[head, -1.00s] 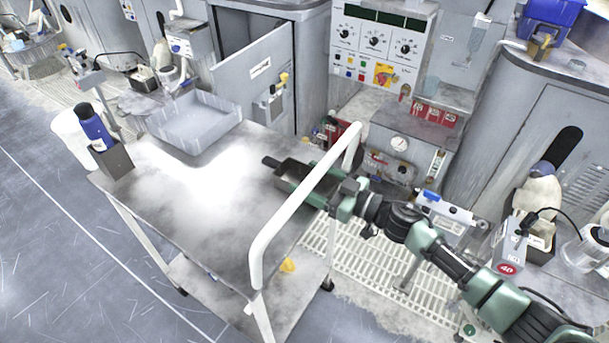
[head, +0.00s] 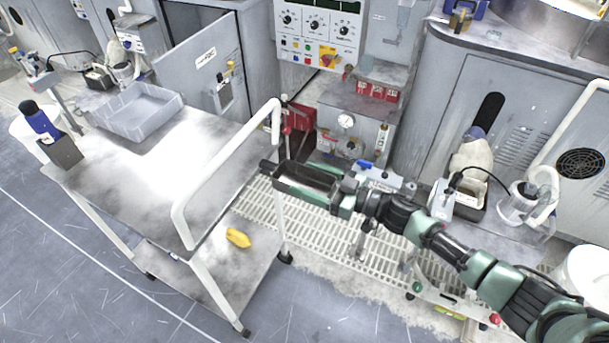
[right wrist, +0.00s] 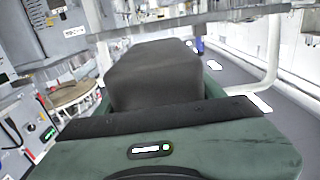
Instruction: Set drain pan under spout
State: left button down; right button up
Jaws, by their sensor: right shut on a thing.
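A dark, open rectangular pan (head: 308,183) is held level in the head view, just right of the cart's white handle, above the floor grating. My right gripper (head: 340,192) is shut on the pan's near right end. In the right wrist view a dark grey block shape (right wrist: 155,75) fills the middle, close in front of the green gripper body; I cannot tell whether it is the pan's side. My left gripper is not in view.
A steel cart (head: 95,185) stands at left with a grey tray (head: 135,112) and a blue-capped bottle on it. A yellow item (head: 238,238) lies on its lower shelf. White grating (head: 300,222) covers the floor before the machine. A cabinet (head: 450,100) stands at right.

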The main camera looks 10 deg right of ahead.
jog(key=shift+s+d, duration=0.4)
jog(key=shift+d, duration=0.05)
jog(key=shift+s+a, duration=0.1)
jog(key=shift+a, duration=0.1)
jog(key=s+a+r+m+t+h, duration=0.3)
jog(key=s+r+m+t+h, duration=0.1)
jog(key=s+r, duration=0.1)
jog(key=s+d+r+m+t+h, duration=0.3)
jog(key=s+d+r+m+h, duration=0.4)
jog(key=d+h, duration=0.4)
jog(key=s+d+f, duration=0.1)
jog(key=s+f, duration=0.1)
jog(key=s, duration=0.6)
jog(key=shift+s+f, duration=0.15)
jog(key=shift+d, duration=0.1)
jog(key=shift+d, duration=0.1)
